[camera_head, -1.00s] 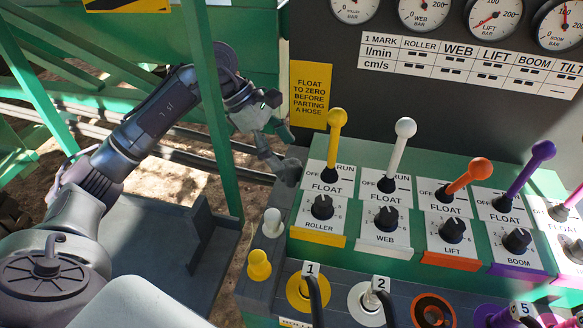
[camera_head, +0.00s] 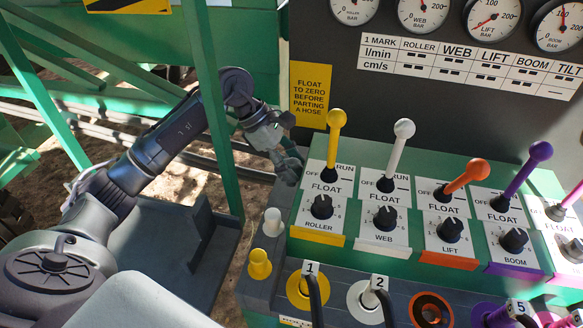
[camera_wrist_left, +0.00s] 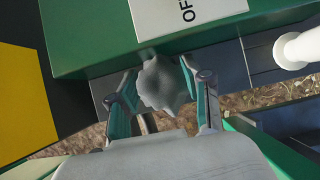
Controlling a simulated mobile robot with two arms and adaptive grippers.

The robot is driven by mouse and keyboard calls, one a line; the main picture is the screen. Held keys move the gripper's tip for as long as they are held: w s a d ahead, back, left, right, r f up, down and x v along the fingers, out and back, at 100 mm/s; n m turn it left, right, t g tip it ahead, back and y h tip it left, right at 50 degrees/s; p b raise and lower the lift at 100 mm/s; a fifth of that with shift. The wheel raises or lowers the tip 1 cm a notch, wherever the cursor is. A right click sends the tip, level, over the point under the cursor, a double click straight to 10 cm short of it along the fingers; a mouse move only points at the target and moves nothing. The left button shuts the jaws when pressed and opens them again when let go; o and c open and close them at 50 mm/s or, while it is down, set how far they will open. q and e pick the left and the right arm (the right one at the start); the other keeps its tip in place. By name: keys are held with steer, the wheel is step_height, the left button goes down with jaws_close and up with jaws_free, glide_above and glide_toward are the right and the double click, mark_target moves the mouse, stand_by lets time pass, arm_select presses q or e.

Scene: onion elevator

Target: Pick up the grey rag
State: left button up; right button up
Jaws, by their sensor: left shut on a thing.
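The grey rag (camera_head: 290,173) is a small crumpled lump at the left end of the lever panel, on the dark ledge beside the green housing. It also shows in the left wrist view (camera_wrist_left: 162,85), between the two teal-lined fingers. My left gripper (camera_head: 284,158) reaches it from above and is shut on it. In the left wrist view the left gripper (camera_wrist_left: 160,92) has one finger on each side of the rag. I cannot tell whether the rag still touches the ledge. My right gripper is not in view.
A green post (camera_head: 210,110) stands in front of my left arm. The yellow lever (camera_head: 336,135) and white lever (camera_head: 400,150) rise just right of the rag. A white plug (camera_head: 272,222) and a yellow plug (camera_head: 259,263) stand on the ledge below it. A yellow sign (camera_head: 310,95) is behind.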

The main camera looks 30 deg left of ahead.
mark_target(291, 163)
arm_select(q)
steer(key=shift+r, duration=0.15)
step_height(291, 163, up, 10)
steer(key=shift+f, duration=0.1)
stand_by(0.4)
